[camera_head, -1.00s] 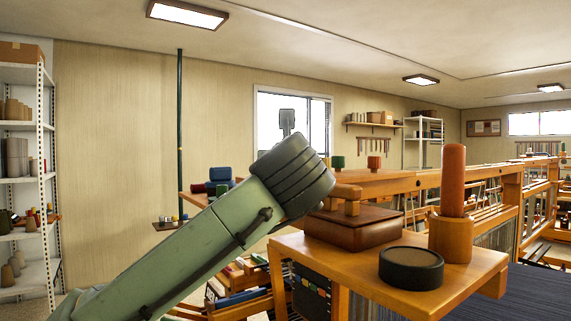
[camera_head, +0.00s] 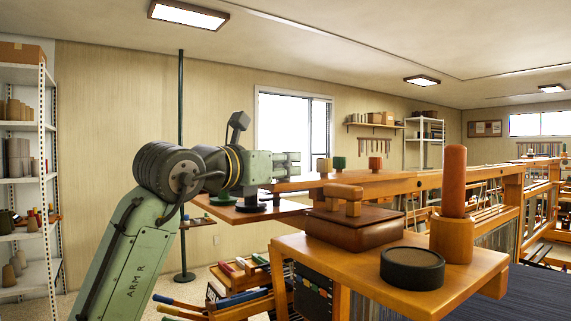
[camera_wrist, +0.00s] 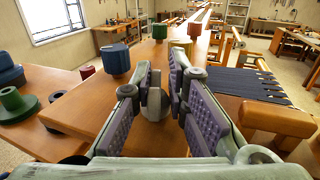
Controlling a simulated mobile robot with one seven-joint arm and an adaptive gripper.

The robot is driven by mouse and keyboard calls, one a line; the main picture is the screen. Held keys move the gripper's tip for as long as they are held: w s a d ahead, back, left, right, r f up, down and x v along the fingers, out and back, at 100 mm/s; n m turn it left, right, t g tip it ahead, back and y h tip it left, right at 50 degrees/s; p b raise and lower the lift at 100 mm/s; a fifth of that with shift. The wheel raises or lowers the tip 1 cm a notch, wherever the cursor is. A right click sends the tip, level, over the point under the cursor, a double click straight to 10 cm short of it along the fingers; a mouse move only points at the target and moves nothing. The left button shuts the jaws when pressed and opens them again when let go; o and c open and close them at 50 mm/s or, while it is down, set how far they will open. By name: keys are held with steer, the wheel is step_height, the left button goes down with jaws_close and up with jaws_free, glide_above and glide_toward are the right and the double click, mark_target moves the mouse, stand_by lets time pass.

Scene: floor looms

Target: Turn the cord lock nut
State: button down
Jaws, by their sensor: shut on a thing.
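My gripper (camera_head: 288,164) reaches right, level, over the wooden loom beam (camera_head: 330,182) in the head view. In the wrist view my gripper (camera_wrist: 160,86) has its two purple-padded fingers closed in on a small grey rounded piece, which I take for the cord lock nut (camera_wrist: 154,104). The nut sits between the fingers, low against the beam's wooden top (camera_wrist: 120,132). Its lower part and the contact with the pads are hard to make out. I cannot make out the nut in the head view.
On the beam stand a blue-green knob (camera_wrist: 114,59) and a red one (camera_wrist: 159,32). A green spool (camera_wrist: 18,104) is at left. The near bench holds a wooden box (camera_head: 352,229), a black round tin (camera_head: 411,269) and an orange peg (camera_head: 453,180) in a wooden cup.

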steer(key=shift+w+a+r, duration=0.15)
steer(key=shift+w+a, duration=0.05)
steer(key=shift+a, duration=0.1)
steer(key=c, duration=1.7)
jaws_free()
steer(key=v, duration=1.2)
steer(key=shift+w+a, duration=0.1)
